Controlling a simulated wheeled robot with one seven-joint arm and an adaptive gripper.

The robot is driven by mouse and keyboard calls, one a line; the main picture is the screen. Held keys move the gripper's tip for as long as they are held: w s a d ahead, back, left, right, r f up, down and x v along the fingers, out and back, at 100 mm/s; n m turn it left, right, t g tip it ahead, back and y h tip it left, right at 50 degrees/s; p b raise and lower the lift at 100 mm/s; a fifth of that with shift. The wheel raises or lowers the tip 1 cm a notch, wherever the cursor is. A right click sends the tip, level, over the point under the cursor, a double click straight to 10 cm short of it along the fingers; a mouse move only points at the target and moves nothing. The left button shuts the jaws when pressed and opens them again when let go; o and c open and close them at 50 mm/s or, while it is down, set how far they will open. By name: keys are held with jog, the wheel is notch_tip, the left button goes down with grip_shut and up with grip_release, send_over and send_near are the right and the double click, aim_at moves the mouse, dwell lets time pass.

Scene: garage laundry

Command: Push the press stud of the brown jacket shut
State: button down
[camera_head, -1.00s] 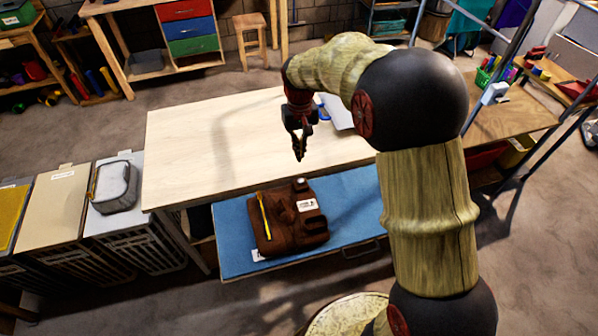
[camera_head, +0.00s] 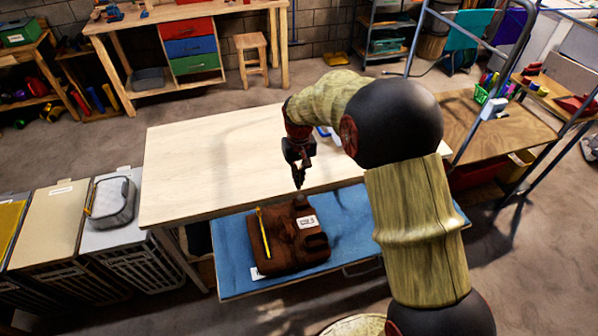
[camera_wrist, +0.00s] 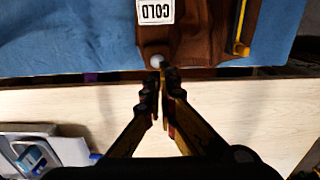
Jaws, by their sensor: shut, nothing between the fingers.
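The brown jacket (camera_head: 290,242) lies folded on the blue pull-out board (camera_head: 345,222) below the tabletop. A small pale round spot, likely the press stud (camera_wrist: 157,61), shows at the jacket's edge in the wrist view, just beyond my fingertips. My gripper (camera_head: 299,184) is shut and empty, pointing down above the jacket's far edge. In the wrist view its fingertips (camera_wrist: 164,72) meet close to the stud; I cannot tell whether they touch it. In the head view the gripper hides the stud.
A yellow pencil-like stick (camera_head: 263,233) lies on the jacket's left side. The pale wooden tabletop (camera_head: 210,165) is mostly clear. A white tray with a blue item (camera_wrist: 40,155) is on it. Lidded bins (camera_head: 110,202) stand at the left.

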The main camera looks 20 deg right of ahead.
aim_at(299, 197)
notch_tip(299, 197, down, 6)
jog(key=shift+b, duration=0.45)
jog(key=shift+f, duration=0.15)
jog(key=shift+s+f, duration=0.1)
jog(key=shift+f, duration=1)
notch_tip(299, 197, up, 15)
jog(key=p, duration=0.4)
jog(key=shift+f, duration=0.2)
jog(key=shift+w, duration=0.2)
